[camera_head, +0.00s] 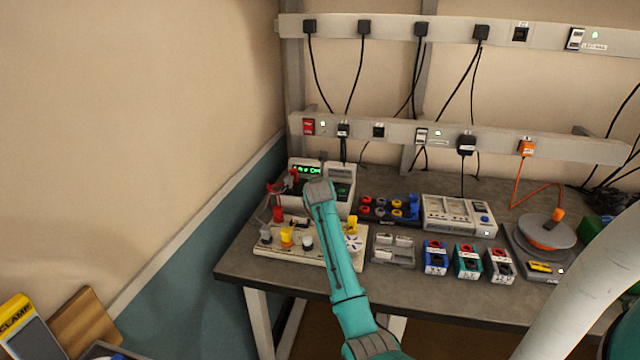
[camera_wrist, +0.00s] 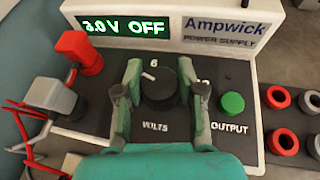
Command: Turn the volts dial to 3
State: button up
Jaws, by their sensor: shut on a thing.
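The power supply (camera_head: 340,172) stands at the back left of the bench. In the wrist view its dark, round volts dial (camera_wrist: 158,92) sits above the word VOLTS, with a 6 printed above it. A pale mark shows near the dial's upper left edge. The green display (camera_wrist: 124,28) reads 3.0 V OFF. My gripper (camera_wrist: 160,86) has one green finger on each side of the dial and is shut on it. In the head view my gripper (camera_head: 319,186) is in front of the power supply, and my arm hides the dial.
A round green button (camera_wrist: 232,104) marked OUTPUT is right of the dial. Red and dark sockets (camera_wrist: 282,141) are farther right. A cream board (camera_head: 290,245) with knobs lies in front.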

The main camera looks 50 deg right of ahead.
jog(key=shift+f, duration=0.1)
dwell(0.3)
jog(key=o, duration=1.1)
jog(key=shift+o, duration=0.2)
jog(key=shift+a, duration=0.1)
jog(key=v, duration=1.2)
